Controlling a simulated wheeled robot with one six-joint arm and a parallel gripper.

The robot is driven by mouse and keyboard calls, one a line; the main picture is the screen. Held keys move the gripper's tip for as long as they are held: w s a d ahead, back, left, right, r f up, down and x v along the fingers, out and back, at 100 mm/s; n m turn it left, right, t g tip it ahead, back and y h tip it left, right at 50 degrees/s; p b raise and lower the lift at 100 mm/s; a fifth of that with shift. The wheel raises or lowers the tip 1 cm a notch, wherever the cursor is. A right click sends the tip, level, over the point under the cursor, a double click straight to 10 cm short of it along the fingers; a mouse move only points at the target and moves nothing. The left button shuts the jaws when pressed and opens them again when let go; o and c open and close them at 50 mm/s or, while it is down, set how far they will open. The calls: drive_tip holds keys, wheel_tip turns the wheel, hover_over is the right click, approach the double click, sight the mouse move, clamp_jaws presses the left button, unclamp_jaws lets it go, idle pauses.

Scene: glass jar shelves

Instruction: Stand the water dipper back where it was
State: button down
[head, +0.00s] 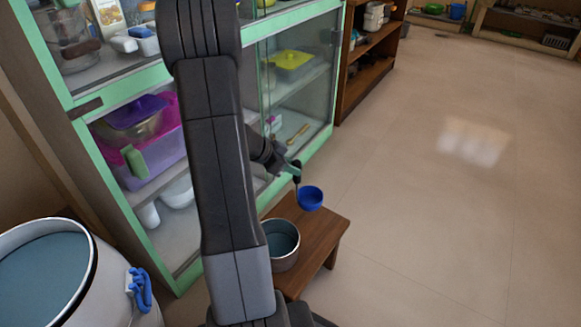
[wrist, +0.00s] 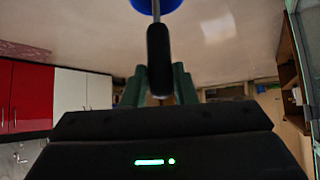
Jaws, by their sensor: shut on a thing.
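The water dipper (head: 310,198) has a blue bowl and a thin handle. In the head view it hangs in the air over the far right part of a low wooden stool. My gripper (head: 294,168) is shut on the dipper's handle. In the wrist view my gripper (wrist: 159,88) shows green fingers around the dark grip of the handle, and the dipper's blue bowl (wrist: 156,5) is cut off at the top edge.
The wooden stool (head: 322,232) carries a metal pot (head: 283,262) of water. A green-framed glass cabinet (head: 327,134) stands behind the stool. The floor (head: 440,220) to the right is clear.

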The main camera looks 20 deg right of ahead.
sight(293, 176)
drive_tip(key=shift+f+b, duration=0.2)
drive_tip(key=shift+b, duration=0.35)
wheel_tip(293, 176, down, 3)
drive_tip(key=b, duration=0.4)
wheel_tip(293, 176, down, 2)
drive_tip(key=shift+f+b, duration=0.25)
drive_tip(key=shift+b, duration=0.85)
drive_tip(key=shift+f, duration=0.7)
idle(0.4)
drive_tip(key=c, duration=1.1)
unclamp_jaws()
